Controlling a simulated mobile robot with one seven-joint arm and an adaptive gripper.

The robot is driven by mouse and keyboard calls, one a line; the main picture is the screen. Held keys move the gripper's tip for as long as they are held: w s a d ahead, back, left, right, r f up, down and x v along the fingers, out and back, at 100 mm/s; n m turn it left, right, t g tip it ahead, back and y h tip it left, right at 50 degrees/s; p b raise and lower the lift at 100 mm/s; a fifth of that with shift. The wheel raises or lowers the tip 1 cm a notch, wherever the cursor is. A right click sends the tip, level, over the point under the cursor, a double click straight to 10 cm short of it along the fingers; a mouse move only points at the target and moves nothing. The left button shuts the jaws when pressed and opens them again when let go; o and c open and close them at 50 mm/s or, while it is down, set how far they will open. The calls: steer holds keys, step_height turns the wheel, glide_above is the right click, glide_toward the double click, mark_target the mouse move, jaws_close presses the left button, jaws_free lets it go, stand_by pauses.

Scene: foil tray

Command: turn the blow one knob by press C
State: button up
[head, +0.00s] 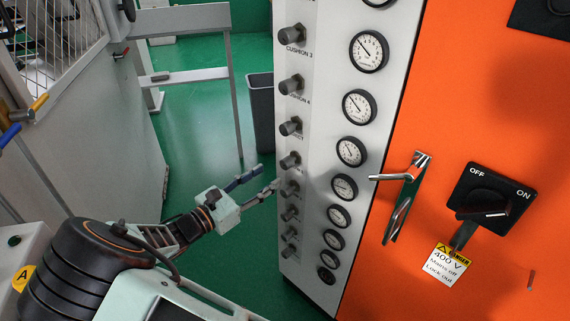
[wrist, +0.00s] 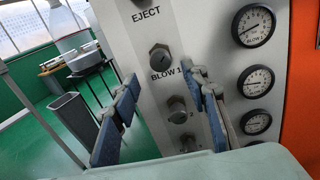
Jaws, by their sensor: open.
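The blow one knob (wrist: 161,57) is a round grey knob on the white panel, with the label "BLOW 1" just below it in the wrist view. In the head view it is the knob (head: 289,160) below the eject knob. My gripper (head: 267,176) is open and empty, close to the panel's left side. In the wrist view its blue-padded fingers (wrist: 162,79) stand apart, and the blow one knob shows between and slightly above their tips. The fingers do not appear to touch it. No "press C" label is readable.
More knobs run up and down the white panel (head: 318,130), with a column of gauges (head: 352,151) to their right. An orange cabinet (head: 455,130) with a handle and switch stands at right. A grey bin (head: 261,112) stands on the green floor behind the panel.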

mark_target(283, 166)
steer(key=x, duration=0.8)
steer(key=shift+w+d+b, duration=0.15)
steer(key=shift+d+b, duration=0.05)
steer(key=shift+b, duration=0.15)
jaws_close()
steer(key=shift+m, duration=0.4)
steer(key=shift+a+m+b, duration=0.1)
steer(key=shift+m+b, duration=0.35)
steer(key=shift+m, duration=2.05)
